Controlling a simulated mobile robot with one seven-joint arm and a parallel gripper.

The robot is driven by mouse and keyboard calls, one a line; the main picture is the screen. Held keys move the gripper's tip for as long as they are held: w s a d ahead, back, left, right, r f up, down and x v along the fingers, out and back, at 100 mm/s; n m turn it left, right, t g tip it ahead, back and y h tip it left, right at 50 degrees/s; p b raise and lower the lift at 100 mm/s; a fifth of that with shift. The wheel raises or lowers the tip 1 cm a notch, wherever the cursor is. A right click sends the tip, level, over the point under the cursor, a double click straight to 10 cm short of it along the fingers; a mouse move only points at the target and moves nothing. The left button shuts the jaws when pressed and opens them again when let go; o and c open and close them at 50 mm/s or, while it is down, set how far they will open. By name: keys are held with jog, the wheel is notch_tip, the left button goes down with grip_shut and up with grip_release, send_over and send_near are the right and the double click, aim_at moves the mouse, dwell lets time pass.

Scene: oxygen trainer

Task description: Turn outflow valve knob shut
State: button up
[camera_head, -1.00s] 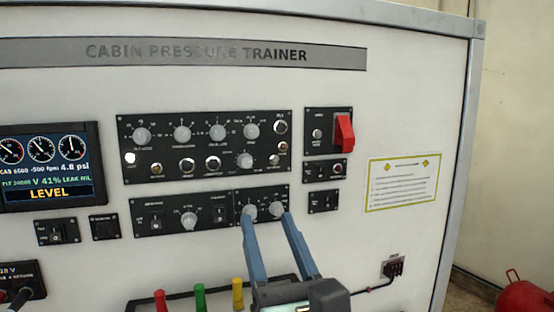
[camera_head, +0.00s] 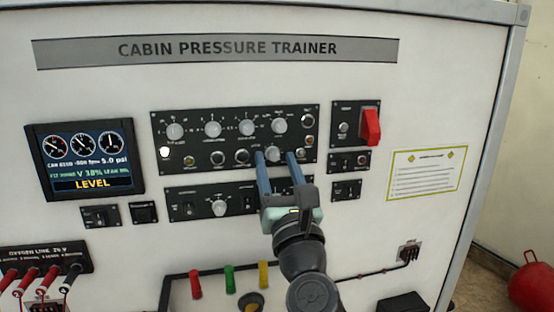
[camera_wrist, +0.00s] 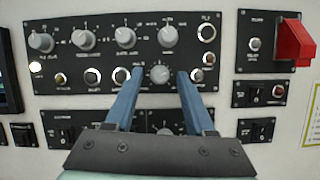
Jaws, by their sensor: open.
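A round grey knob (camera_head: 274,154) sits in the lower row of the black upper control panel (camera_head: 206,145). It also shows in the wrist view (camera_wrist: 160,74). Its label is too small to read, so I cannot tell for sure that it is the outflow valve knob. My gripper (camera_head: 276,158) is open, with one blue finger on each side of this knob. In the wrist view my gripper (camera_wrist: 160,77) shows gaps between the knob and both fingers. Whether the fingertips reach the knob's depth is unclear.
More grey knobs (camera_head: 213,129) line the row above. A lower panel (camera_head: 185,205) is partly hidden behind my fingers. A red switch guard (camera_head: 370,128) stands out at the right. The display (camera_head: 88,160) reads 5.0 psi, V 38% and LEVEL.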

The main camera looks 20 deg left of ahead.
grip_shut()
jog(key=shift+f+n+y+b, duration=0.1)
jog(key=shift+n+y+b, duration=0.2)
jog(key=shift+n+b, duration=0.1)
